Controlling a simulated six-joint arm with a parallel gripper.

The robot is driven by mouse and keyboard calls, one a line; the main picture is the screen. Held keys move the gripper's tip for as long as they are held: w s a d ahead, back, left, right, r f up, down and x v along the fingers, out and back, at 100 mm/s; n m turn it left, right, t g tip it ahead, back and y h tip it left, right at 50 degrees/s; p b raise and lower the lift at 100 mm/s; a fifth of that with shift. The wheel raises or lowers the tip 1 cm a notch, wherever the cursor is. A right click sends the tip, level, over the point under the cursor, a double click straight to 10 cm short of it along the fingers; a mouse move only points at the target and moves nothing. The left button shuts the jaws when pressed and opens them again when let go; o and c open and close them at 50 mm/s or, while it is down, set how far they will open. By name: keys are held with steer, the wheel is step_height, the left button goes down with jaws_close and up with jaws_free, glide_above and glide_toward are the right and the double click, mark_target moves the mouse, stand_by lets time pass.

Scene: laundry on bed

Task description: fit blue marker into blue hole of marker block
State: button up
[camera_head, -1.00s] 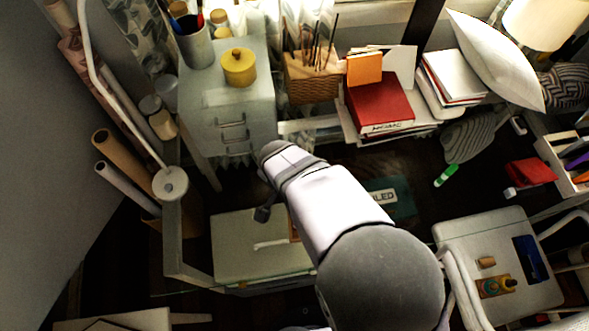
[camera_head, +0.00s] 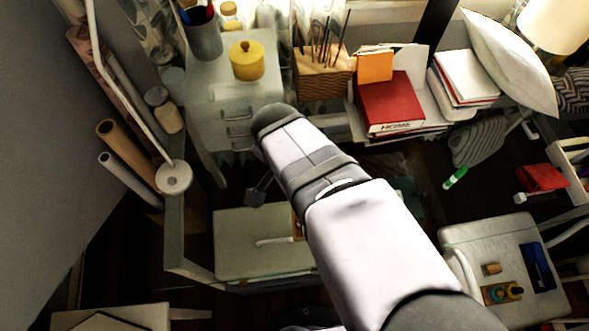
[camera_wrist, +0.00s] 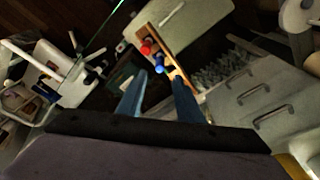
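A wooden block (camera_wrist: 168,58) lies at the edge of a pale cabinet top in the wrist view. A sliver of it shows beside my arm in the head view (camera_head: 297,225). A red piece (camera_wrist: 147,47) and a blue piece (camera_wrist: 159,64) stand on or in it; I cannot tell whether the blue one is the marker or a hole's rim. My gripper (camera_wrist: 158,90) has its two blue fingers apart, pointing toward the block, with nothing visible between them. In the head view my gripper (camera_head: 259,192) hangs above the left part of the cabinet, mostly hidden by my arm.
The pale cabinet (camera_head: 250,240) has a white stick-like item (camera_head: 274,241) on top. A drawer unit (camera_head: 222,100) stands behind. A green marker (camera_head: 455,178) lies on the dark surface at right. A stool (camera_head: 470,240) holds small items and a dark blue object (camera_head: 537,266).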

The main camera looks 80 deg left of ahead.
steer(key=shift+s+d+r, duration=0.1)
steer(key=shift+r, duration=0.8)
steer(key=shift+s+d+r, duration=0.1)
steer(key=shift+r, duration=0.75)
steer(key=w+d+m+h, duration=0.1)
steer(key=w+d, duration=0.2)
steer(key=w, duration=0.6)
steer(key=w+d+m, duration=0.1)
steer(key=w+d, duration=0.2)
steer(key=w, duration=0.6)
steer(key=w+d+f+m, duration=0.2)
steer(key=w+d, duration=0.9)
steer(key=d+f+m, duration=0.1)
steer(key=d+m, duration=0.1)
steer(key=d, duration=1.1)
steer(key=d+f+m+g, duration=0.1)
steer(key=d+f+m, duration=0.1)
steer(key=d, duration=1.2)
steer(key=shift+w+d+f, duration=0.2)
steer(key=shift+w+d, duration=0.05)
steer(key=shift+w, duration=0.2)
steer(key=shift+o, duration=0.5)
steer(key=shift+s+d+f, duration=0.1)
steer(key=shift+s+d, duration=0.15)
steer(key=shift+d, duration=0.1)
